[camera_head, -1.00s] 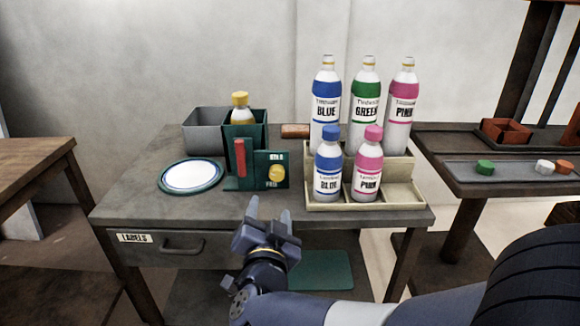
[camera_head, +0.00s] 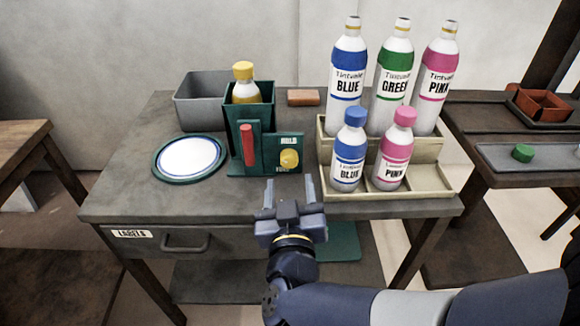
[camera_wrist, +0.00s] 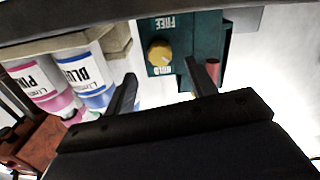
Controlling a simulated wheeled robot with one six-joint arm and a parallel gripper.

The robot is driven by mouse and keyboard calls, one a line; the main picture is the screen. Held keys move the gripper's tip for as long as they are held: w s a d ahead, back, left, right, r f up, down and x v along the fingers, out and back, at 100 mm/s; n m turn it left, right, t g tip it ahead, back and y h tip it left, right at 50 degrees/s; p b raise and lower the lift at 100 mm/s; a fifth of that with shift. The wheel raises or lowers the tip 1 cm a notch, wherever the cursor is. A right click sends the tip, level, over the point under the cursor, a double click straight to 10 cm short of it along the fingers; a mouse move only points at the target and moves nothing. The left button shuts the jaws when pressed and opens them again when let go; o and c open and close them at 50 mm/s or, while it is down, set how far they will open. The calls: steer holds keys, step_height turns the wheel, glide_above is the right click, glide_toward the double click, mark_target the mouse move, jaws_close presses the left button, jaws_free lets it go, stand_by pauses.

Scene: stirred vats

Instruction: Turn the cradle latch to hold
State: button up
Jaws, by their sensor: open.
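The green cradle (camera_head: 240,120) stands on the grey table and holds a white bottle with a yellow cap (camera_head: 244,84). The knob also shows in the wrist view (camera_wrist: 159,54), between the words FREE and HOLD, upside down. My gripper (camera_head: 289,190) is open and empty, just in front of the table edge side of the plate, apart from the knob. Its two fingers (camera_wrist: 163,88) show in the wrist view.
A cream stepped rack (camera_head: 440,185) with several bottles stands close to the right of the cradle. A round white plate (camera_head: 188,157) lies to the left. A grey bin (camera_head: 190,104) and a brown block (camera_head: 304,97) sit behind.

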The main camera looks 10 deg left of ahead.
mark_target(289, 164)
steer(key=shift+b+x, duration=0.7)
steer(key=shift+x, duration=2.45)
steer(key=c, duration=1)
steer(key=shift+o, duration=0.2)
steer(key=m+b, duration=0.3)
steer(key=m, duration=0.2)
steer(key=shift+f+m, duration=0.1)
steer(key=shift+m, duration=0.2)
steer(key=m+b, duration=0.2)
steer(key=m, duration=0.3)
steer(key=shift+b, duration=0.3)
